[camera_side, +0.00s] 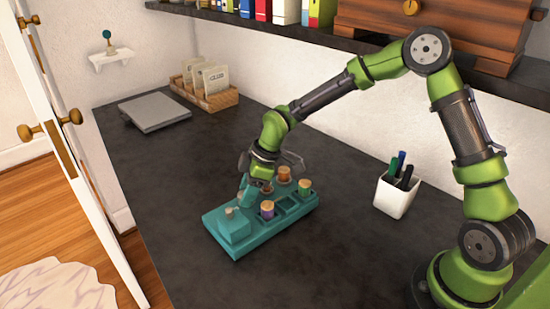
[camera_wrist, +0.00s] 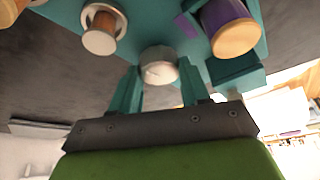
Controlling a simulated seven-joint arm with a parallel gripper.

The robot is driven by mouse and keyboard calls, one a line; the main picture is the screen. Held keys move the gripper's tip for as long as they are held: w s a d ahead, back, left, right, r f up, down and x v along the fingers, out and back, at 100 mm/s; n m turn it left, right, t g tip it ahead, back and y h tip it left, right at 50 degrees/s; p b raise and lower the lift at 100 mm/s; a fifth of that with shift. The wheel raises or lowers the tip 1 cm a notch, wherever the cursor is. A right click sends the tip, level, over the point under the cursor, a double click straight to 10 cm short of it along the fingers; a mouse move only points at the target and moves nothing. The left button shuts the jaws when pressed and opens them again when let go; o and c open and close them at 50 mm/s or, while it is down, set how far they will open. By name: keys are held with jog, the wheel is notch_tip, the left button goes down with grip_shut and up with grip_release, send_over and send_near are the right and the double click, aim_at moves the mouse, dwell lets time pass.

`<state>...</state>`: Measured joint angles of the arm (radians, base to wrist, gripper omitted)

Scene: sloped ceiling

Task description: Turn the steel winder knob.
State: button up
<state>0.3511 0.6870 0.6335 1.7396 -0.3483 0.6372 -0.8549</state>
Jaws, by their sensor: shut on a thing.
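The steel winder knob (camera_wrist: 158,72) is a short, round, silver-grey piece with a pale flat face. In the wrist view it sits between the two teal fingertips of my gripper (camera_wrist: 159,78), which is shut on it.
Several thread spools stand in the tray, including a green one (camera_side: 305,188) and a purple one (camera_side: 267,209). A white pen cup (camera_side: 395,198) stands to the right, a closed grey laptop (camera_side: 155,111) and card rack (camera_side: 205,95) behind. The dark desk is clear in front.

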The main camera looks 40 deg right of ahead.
jog(key=shift+d, duration=0.1)
dwell(0.3)
jog(key=o, duration=1.1)
jog(key=shift+c, duration=0.2)
jog(key=v, duration=1.6)
jog(key=shift+r, duration=0.45)
jog(key=shift+w, duration=0.1)
